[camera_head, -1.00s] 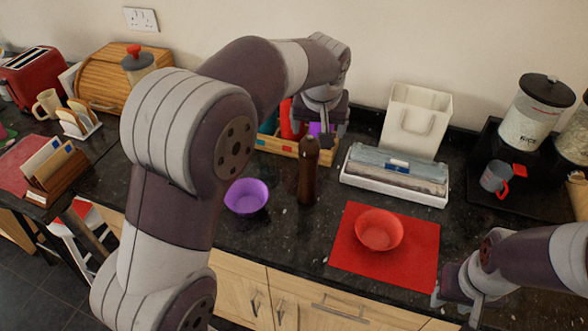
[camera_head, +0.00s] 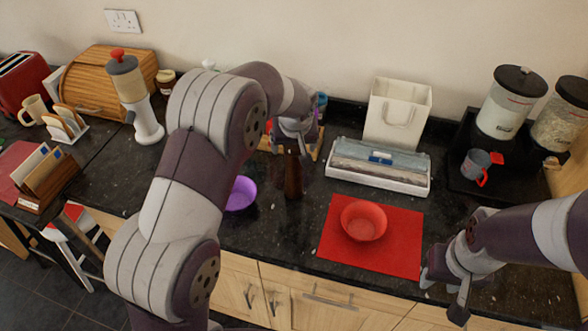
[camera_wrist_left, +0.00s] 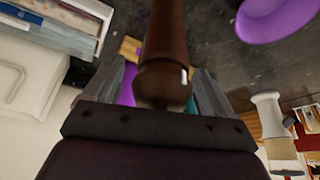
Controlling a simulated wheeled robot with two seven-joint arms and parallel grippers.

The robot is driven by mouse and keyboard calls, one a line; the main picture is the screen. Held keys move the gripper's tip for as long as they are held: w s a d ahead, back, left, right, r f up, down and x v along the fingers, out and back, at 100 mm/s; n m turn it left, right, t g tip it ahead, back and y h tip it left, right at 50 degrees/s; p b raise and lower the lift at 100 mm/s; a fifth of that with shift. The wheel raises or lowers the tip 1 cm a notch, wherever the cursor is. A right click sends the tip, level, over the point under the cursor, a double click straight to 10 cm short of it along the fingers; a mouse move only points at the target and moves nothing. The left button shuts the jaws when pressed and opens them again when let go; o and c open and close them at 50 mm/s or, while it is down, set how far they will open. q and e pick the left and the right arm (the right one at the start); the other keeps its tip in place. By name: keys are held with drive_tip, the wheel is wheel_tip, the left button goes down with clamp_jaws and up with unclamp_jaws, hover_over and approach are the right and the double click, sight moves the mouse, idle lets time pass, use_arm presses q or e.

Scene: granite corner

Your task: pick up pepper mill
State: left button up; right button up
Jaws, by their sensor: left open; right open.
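The pepper mill (camera_head: 294,178) is dark brown and stands upright on the black counter, between the purple bowl and the red mat. My left gripper (camera_head: 292,148) is at its top in the head view and hides its upper part. In the left wrist view the pepper mill (camera_wrist_left: 163,60) runs between the two open fingers of my left gripper (camera_wrist_left: 160,88), its rounded head near the palm. I cannot tell whether a finger touches it. My right gripper (camera_head: 440,290) is open and empty at the front edge of the counter, right of the red mat.
A purple bowl (camera_head: 241,194) stands just left of the mill. A red bowl (camera_head: 363,221) sits on a red mat (camera_head: 340,255) to the right. Behind are a wooden crate (camera_head: 317,150), partly hidden, a white tray (camera_head: 350,180) and a white bin (camera_head: 397,115).

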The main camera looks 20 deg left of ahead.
use_arm(q)
drive_tip(key=shift+s, duration=0.1)
drive_tip(key=c, duration=1.2)
clamp_jaws()
drive_tip(key=shift+r, duration=0.15)
